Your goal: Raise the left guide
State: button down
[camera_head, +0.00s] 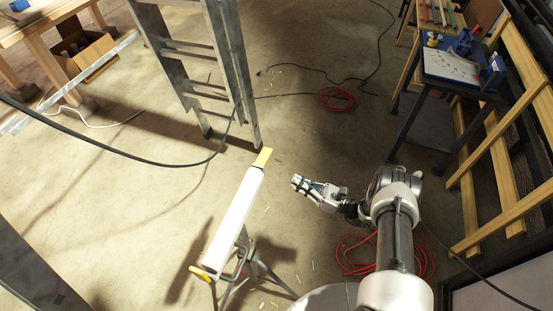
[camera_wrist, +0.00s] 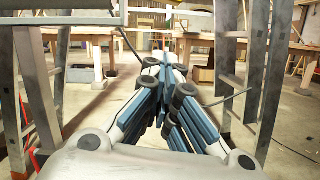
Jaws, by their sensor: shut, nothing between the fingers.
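A long white bar (camera_head: 234,218) with a yellow piece at each end lies on a folding metal stand (camera_head: 240,270), left of my arm. The far yellow piece (camera_head: 263,158) points toward the ladder; the near yellow piece (camera_head: 201,273) is at the bar's lower left end. Which of these is the left guide, I cannot tell for sure. My gripper (camera_head: 298,183) is to the right of the bar, apart from it, pointing left. In the wrist view my gripper (camera_wrist: 168,75) shows its blue-grey fingers shut and empty.
A grey metal ladder (camera_head: 200,75) stands beyond the bar. A wooden workbench (camera_head: 40,25) is at the back left. A blue-topped table (camera_head: 450,66) and a wooden rack (camera_head: 500,150) stand right. Red cable coils (camera_head: 337,99) and black cables lie on the floor.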

aim_at(263, 157)
dwell(0.3)
jog(key=w+a+r, duration=0.4)
jog(key=a+r, duration=0.2)
jog(key=a, duration=0.2)
jog(key=shift+w+a+r, duration=0.15)
jog(key=shift+a, duration=0.25)
jog(key=shift+r+n, duration=0.15)
jog(key=shift+n, duration=0.15)
jog(key=shift+w+r+n, duration=0.1)
jog(key=shift+w+n, duration=0.05)
jog(key=shift+n, duration=0.15)
